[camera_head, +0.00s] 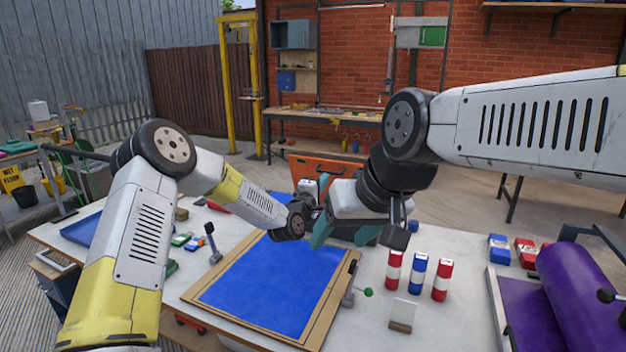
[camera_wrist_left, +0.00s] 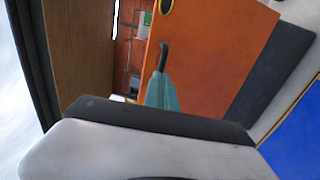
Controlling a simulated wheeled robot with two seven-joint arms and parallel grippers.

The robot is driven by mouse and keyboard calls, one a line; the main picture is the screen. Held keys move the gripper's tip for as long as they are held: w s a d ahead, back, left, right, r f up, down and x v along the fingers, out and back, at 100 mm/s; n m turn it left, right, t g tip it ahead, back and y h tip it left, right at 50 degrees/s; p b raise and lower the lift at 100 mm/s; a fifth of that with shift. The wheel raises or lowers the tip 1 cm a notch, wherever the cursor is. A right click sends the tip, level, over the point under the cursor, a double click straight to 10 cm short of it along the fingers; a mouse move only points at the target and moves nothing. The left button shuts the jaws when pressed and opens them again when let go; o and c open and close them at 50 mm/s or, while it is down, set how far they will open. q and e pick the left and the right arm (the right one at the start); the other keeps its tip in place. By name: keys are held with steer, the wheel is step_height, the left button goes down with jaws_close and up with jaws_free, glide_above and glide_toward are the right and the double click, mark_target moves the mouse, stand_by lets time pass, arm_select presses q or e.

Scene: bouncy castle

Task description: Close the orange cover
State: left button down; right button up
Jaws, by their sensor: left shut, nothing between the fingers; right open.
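The orange cover (camera_head: 322,167) stands raised at a tilt behind the blue work mat in the head view, partly hidden by my arms. In the left wrist view the orange cover (camera_wrist_left: 215,60) is a large flat panel close to my fingers, with a dark grey edge. My left gripper (camera_head: 327,178) is shut and empty in front of the cover. In the left wrist view its teal fingers (camera_wrist_left: 162,92) overlap the orange face; I cannot tell whether they touch it. My right gripper (camera_head: 343,233) is open and empty, lower, above the far edge of the mat.
The blue mat in a wooden frame (camera_head: 200,292) lies on the white table. A purple roll (camera_head: 585,295) is at the far right. Toggle clamps (camera_head: 212,242) flank the frame.

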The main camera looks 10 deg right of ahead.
arm_select(q)
steer(key=shift+x, duration=0.85)
steer(key=shift+w, duration=0.1)
